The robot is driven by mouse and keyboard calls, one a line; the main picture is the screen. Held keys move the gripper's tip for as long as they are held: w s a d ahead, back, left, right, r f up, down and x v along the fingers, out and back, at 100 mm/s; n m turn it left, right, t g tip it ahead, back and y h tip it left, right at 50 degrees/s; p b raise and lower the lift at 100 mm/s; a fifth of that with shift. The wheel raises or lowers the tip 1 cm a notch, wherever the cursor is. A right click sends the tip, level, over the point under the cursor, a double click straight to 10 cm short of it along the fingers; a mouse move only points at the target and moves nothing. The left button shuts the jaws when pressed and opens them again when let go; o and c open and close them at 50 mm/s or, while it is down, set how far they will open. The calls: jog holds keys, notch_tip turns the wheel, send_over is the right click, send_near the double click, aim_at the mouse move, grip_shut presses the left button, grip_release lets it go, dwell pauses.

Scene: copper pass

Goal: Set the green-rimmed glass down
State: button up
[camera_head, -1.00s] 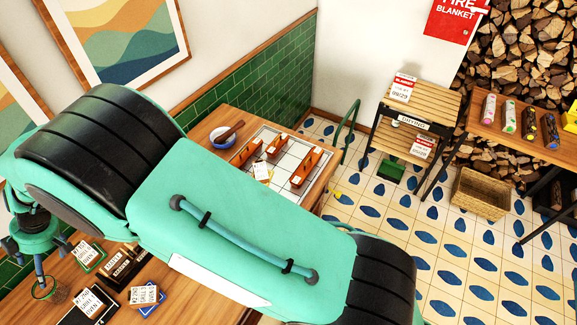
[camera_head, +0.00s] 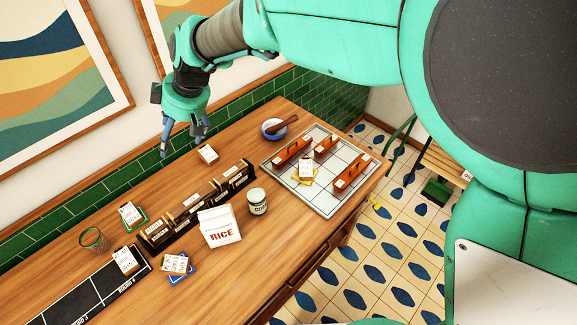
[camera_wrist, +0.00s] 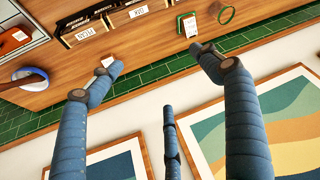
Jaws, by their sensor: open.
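The green-rimmed glass (camera_head: 96,241) is on the wooden table near the wall, left of the row of dark labelled boxes. It appears upright, its rim showing as a green ring. It also shows at the top of the wrist view (camera_wrist: 226,15). My gripper (camera_head: 183,148) is raised near the wall, to the right of the glass and apart from it. In the wrist view its blue fingers (camera_wrist: 165,75) are spread, with nothing between them.
A green-framed card (camera_head: 132,217) is close to the glass. Dark labelled boxes (camera_head: 190,208), a rice bag (camera_head: 219,228) and a jar (camera_head: 257,202) stand mid-table. A black marked board (camera_head: 85,300) lies at front left. A gridded tray (camera_head: 325,200) is at right.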

jog(key=s+d+r+m+t+h, duration=0.1)
jog(key=s+d+r+m, duration=0.15)
jog(key=d, duration=0.65)
jog(key=s+d+r+m+t, duration=0.15)
jog(key=d+r, duration=0.25)
jog(key=d, duration=0.5)
jog(key=s+d+r+m+h, duration=0.1)
jog(key=d+r+m, duration=0.15)
jog(key=d, duration=0.65)
jog(key=s+d+f+m+t+h, duration=0.1)
jog(key=s+d+m+h, duration=0.2)
jog(key=s+d+m, duration=0.5)
jog(key=s+d, duration=1)
jog(key=d, duration=0.4)
jog(key=shift+s+f+t, duration=0.15)
jog(key=shift+f+t, duration=0.2)
jog(key=shift+f, duration=0.05)
notch_tip(320, 180, down, 5)
jog(key=b, duration=0.5)
